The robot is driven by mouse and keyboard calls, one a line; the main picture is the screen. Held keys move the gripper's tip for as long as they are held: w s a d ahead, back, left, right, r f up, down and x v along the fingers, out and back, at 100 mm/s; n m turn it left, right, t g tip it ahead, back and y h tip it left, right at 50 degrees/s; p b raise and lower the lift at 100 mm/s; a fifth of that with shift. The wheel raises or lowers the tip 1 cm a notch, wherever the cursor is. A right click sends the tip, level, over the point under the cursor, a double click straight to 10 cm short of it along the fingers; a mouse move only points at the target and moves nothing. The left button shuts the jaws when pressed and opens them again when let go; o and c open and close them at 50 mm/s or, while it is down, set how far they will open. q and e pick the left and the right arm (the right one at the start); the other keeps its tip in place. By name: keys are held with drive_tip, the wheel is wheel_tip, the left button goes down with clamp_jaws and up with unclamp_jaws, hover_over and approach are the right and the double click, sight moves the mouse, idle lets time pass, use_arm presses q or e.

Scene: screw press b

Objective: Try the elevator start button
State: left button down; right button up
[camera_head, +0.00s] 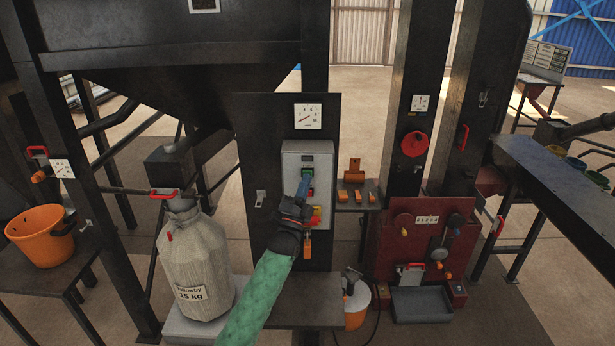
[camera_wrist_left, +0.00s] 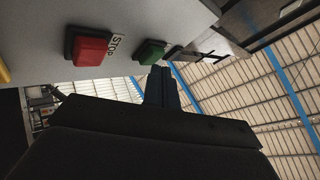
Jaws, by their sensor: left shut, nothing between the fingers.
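The grey control box (camera_head: 321,152) is on a dark upright panel in the middle of the head view. The green button (camera_wrist_left: 151,51) shows in the left wrist view, beside a red button (camera_wrist_left: 90,50) with a STOP label (camera_wrist_left: 116,45). My left gripper (camera_head: 304,180) is in front of the box, its fingers pointing at the buttons. In the left wrist view the left gripper (camera_wrist_left: 161,72) is shut and empty, its tips close to the green button. I cannot tell whether they touch it. My right gripper is not in view.
A white sack (camera_head: 195,255) hangs left of my arm. An orange bucket (camera_head: 40,232) stands at the far left. A small shelf (camera_head: 345,206) with orange parts is right of the box. A red panel (camera_head: 425,235) with handles stands further right.

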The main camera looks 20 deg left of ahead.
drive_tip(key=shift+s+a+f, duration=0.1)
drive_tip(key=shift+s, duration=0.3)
use_arm(q)
drive_tip(key=shift+w, duration=0.1)
drive_tip(key=shift+w+a, duration=0.15)
drive_tip(key=shift+w, duration=0.1)
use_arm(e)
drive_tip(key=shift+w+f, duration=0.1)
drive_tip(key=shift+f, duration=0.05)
use_arm(q)
drive_tip(key=shift+s, duration=0.1)
idle(0.6)
drive_tip(key=shift+s+d, duration=0.25)
drive_tip(key=shift+s, duration=0.45)
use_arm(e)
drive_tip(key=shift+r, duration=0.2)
